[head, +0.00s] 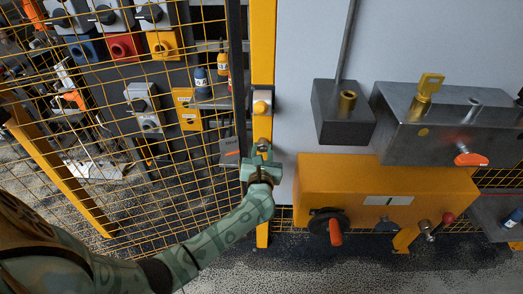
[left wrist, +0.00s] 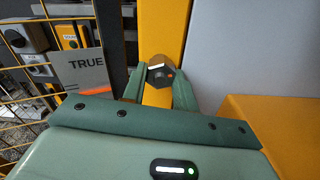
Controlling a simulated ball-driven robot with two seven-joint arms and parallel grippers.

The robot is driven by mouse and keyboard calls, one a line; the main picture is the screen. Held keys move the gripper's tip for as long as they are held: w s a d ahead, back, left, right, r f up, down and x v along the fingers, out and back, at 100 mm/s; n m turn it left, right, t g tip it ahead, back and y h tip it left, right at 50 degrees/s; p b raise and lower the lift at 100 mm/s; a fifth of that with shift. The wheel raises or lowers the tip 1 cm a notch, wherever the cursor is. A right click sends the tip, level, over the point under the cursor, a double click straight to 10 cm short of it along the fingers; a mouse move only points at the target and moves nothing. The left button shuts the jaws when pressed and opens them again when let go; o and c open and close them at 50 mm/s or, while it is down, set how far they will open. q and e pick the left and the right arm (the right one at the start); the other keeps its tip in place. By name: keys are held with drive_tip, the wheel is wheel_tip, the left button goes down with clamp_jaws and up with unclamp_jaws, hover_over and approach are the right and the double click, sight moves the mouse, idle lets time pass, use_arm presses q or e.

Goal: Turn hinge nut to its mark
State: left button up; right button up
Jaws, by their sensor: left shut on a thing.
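The hinge nut (head: 263,145) is a small dark grey piece on the yellow upright post (head: 263,70). In the left wrist view the nut (left wrist: 157,76) sits between my finger ends, with a pale stripe along its top and a small orange spot near its middle. My left gripper (head: 261,158) reaches up to the post and is shut on the nut; its two green fingers (left wrist: 160,88) stand on either side of it. I cannot tell for certain which coloured spot is the mark. My right gripper is in neither view.
A yellow wire fence (head: 150,215) stands left of the post, with a switch panel (head: 140,75) behind it. Right of the post are a pale panel (head: 300,60), grey metal blocks (head: 440,145) and a yellow box (head: 440,185) with knobs, close to my gripper.

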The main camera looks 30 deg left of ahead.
use_arm(q)
drive_tip(key=m+p, duration=0.3)
drive_tip(key=m, duration=0.3)
drive_tip(key=shift+r, duration=0.1)
drive_tip(key=m+p, duration=0.1)
drive_tip(key=m, duration=0.2)
drive_tip(key=shift+m, duration=0.4)
drive_tip(key=m+p, duration=0.1)
drive_tip(key=m, duration=0.2)
drive_tip(key=shift+m+p, duration=0.35)
drive_tip(key=shift+m, duration=0.05)
drive_tip(key=m+p, duration=0.1)
drive_tip(key=m, duration=0.2)
drive_tip(key=shift+m, duration=0.3)
drive_tip(key=m, duration=0.2)
drive_tip(key=m+p, duration=0.1)
drive_tip(key=m, duration=0.1)
drive_tip(key=shift+s+f+m, duration=0.1)
drive_tip(key=shift+f+m, duration=0.1)
drive_tip(key=shift+m, duration=0.1)
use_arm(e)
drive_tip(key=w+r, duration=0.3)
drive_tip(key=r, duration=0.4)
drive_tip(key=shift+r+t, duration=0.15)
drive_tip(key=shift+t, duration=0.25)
use_arm(q)
drive_tip(key=o, duration=1)
drive_tip(key=shift+r, duration=0.1)
